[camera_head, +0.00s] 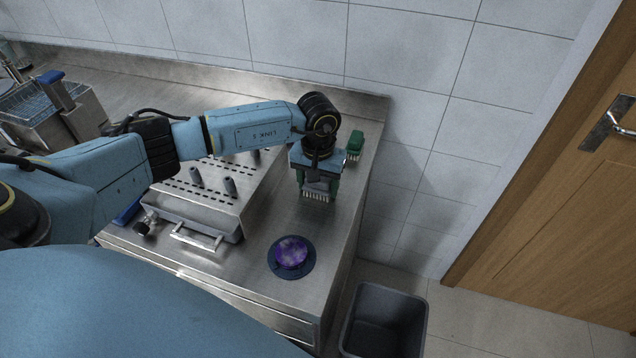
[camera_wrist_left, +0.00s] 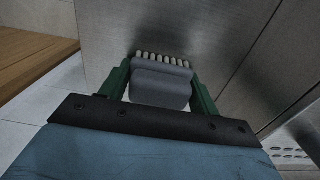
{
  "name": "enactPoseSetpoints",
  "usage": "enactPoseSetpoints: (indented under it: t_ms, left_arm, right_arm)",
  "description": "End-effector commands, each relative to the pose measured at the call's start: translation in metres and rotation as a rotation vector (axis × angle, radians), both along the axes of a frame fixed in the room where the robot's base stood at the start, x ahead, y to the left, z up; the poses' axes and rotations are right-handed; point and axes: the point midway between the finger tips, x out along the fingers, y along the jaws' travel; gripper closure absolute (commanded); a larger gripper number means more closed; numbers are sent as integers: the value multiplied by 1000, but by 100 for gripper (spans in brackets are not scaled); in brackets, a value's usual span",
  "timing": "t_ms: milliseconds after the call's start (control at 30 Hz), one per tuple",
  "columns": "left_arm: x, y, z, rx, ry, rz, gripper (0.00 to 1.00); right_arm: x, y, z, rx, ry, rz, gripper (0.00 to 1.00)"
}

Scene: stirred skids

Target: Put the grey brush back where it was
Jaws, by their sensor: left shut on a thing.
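My left gripper (camera_head: 317,186) is shut on the grey brush, over the right part of the steel counter (camera_head: 262,222). In the left wrist view the grey brush (camera_wrist_left: 160,88) sits between the green fingers of this gripper (camera_wrist_left: 160,92), with its row of pale bristles pointing away from the wrist. In the head view the bristles of the brush (camera_head: 316,197) show below the fingers, and the gripper hides most of its body. I cannot tell whether the bristles touch the counter. My right gripper is not in view.
A green brush (camera_head: 355,145) stands behind the gripper by the counter's right edge. A purple round thing (camera_head: 291,253) sits on a dark disc in front. A steel appliance with a handle (camera_head: 196,237) is to the left. A grey bin (camera_head: 384,322) stands on the floor.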

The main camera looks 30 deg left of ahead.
Motion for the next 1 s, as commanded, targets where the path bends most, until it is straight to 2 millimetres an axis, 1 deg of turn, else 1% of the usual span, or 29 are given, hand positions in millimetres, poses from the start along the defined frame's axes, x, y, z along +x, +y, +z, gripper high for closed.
enactPoseSetpoints:
  t_ms: [33,67,200,467,600,667,767,1000]
  left_arm:
    - [0,0,-3,0,-1,0,60]
    - [0,0,-2,0,0,0,35]
    - [0,0,-1,0,0,0,17]
    - [0,0,-1,0,0,0,17]
    - [0,0,5,0,1,0,17]
    - [1,0,13,0,-4,0,17]
    - [1,1,33,0,-5,0,17]
    - [1,0,86,0,-4,-1,17]
  right_arm:
    - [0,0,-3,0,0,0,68]
    - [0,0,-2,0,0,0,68]
    - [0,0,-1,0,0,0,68]
    - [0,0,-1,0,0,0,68]
    - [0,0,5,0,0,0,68]
    - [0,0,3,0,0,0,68]
    - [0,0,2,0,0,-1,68]
    - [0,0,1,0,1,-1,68]
